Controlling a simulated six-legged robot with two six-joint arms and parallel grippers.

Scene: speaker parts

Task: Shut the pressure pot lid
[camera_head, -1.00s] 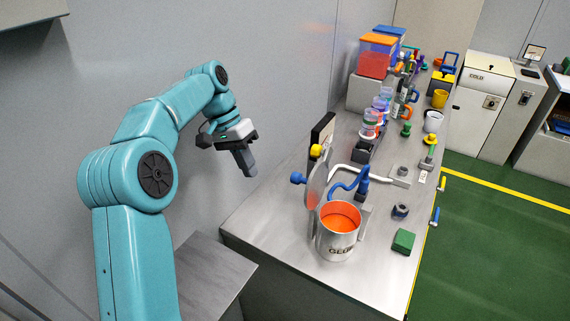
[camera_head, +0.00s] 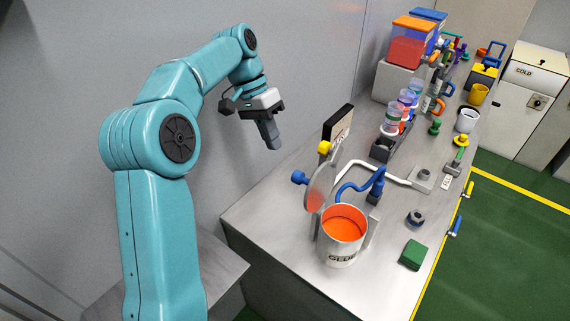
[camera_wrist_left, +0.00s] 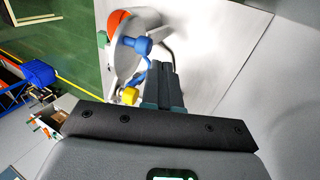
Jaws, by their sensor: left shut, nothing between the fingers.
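The pressure pot (camera_head: 341,257) is a grey metal cylinder with orange inside and dark lettering on its front, standing on the near part of the bench. Its round grey lid (camera_head: 320,187) stands open, upright at the pot's left rear, with a blue knob (camera_head: 299,177) and a yellow knob (camera_head: 324,148). My left gripper (camera_head: 273,146) is shut and empty, pointing down in the air to the left of and above the lid, apart from it. In the left wrist view the shut fingers (camera_wrist_left: 165,80) show beside the blue knob (camera_wrist_left: 142,45), with the yellow knob (camera_wrist_left: 129,96) lower. My right gripper is out of view.
A blue curved hose (camera_head: 360,186) and white pipe (camera_head: 352,164) lie behind the pot. A green block (camera_head: 414,254) and dark nut (camera_head: 415,217) sit to its right. Cups, a rack and bins fill the far bench. The left front benchtop is bare.

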